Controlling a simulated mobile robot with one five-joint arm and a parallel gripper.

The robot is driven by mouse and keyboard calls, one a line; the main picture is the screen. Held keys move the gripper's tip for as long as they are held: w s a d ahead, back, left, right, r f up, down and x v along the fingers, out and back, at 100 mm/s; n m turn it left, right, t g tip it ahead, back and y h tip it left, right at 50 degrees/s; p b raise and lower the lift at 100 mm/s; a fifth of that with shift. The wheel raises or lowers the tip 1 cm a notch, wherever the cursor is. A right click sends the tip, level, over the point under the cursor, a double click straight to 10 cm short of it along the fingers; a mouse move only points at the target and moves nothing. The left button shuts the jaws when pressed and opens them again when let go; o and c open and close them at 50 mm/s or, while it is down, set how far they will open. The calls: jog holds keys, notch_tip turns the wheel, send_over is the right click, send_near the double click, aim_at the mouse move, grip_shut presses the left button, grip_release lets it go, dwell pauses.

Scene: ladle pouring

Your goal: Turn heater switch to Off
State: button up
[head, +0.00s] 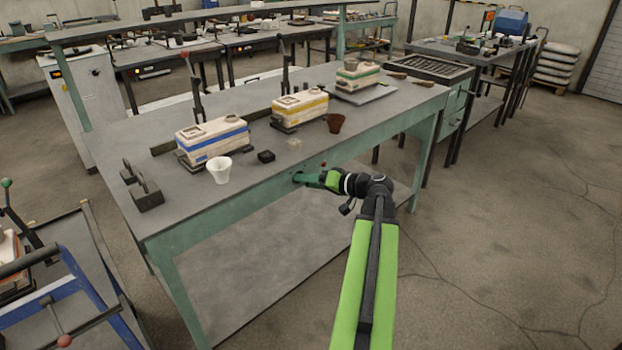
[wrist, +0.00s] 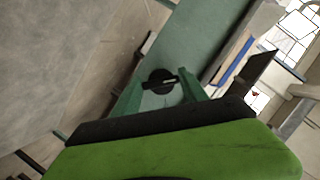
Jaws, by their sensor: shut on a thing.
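The heater switch is a round black knob (wrist: 160,81) with a pale pointer mark, set in the green front rail of the workbench. In the wrist view the mark runs roughly sideways, toward the right finger. My gripper (wrist: 161,90) has its green fingers on either side of the knob and is shut on it. In the head view my gripper (head: 306,178) reaches in to the bench's front rail (head: 215,198). The knob is mostly hidden there by the fingers. Any Off label is too small to read.
On the bench top (head: 265,175) stand a white cup (head: 219,170), a brown cup (head: 335,123), a small black block (head: 266,156) and moulds with blue (head: 212,143), yellow (head: 300,105) and green (head: 357,75) stripes. Open floor (head: 500,230) lies to the right.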

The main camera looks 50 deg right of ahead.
jog(key=shift+a+f, duration=0.1)
dwell(0.3)
jog(key=o, duration=1.4)
jog(key=shift+c, duration=0.2)
jog(key=shift+s, duration=0.1)
jog(key=p+v, duration=0.5)
jog(key=v, duration=1.2)
jog(key=shift+s, duration=0.1)
